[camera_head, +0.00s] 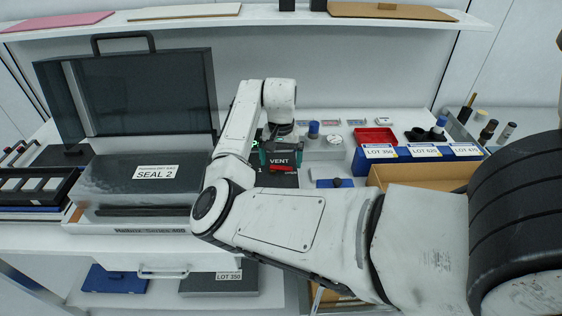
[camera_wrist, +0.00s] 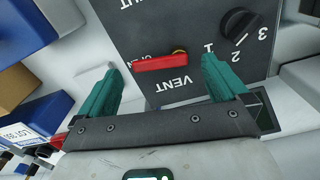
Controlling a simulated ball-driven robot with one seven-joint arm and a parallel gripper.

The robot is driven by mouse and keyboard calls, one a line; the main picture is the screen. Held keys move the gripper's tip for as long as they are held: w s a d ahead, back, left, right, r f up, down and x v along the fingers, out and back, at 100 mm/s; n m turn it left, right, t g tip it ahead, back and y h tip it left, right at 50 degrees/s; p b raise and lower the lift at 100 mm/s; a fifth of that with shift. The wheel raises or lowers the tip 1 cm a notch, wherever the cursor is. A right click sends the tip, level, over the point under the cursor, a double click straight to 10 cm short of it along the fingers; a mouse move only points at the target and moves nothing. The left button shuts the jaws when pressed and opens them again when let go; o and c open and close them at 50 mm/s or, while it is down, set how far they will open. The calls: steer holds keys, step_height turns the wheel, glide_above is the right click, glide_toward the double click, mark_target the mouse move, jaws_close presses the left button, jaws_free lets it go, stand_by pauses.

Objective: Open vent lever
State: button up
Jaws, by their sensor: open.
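The vent lever is a red bar (camera_wrist: 160,62) on a dark grey panel (camera_wrist: 190,22) marked VENT and OPEN. In the wrist view it lies nearly level across the picture, with a brass-coloured pivot at its right end. My gripper (camera_wrist: 160,75) is open, with one green finger on each side of the lever; I cannot tell whether either finger touches it. In the head view the red lever (camera_head: 282,168) shows just below the VENT label, and my gripper (camera_head: 268,150) is beside it, partly hidden by my arm.
A black numbered knob (camera_wrist: 240,22) sits right of the lever on the panel. A clear-lidded case (camera_head: 130,95) marked SEAL 2 stands left. A red tray (camera_head: 375,136) and blue LOT boxes (camera_head: 418,152) are right. A shelf (camera_head: 240,17) runs above.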

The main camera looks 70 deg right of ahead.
mark_target(281, 167)
step_height(281, 167, up, 9)
steer(key=b, duration=0.1)
steer(key=shift+r, duration=0.2)
stand_by(0.6)
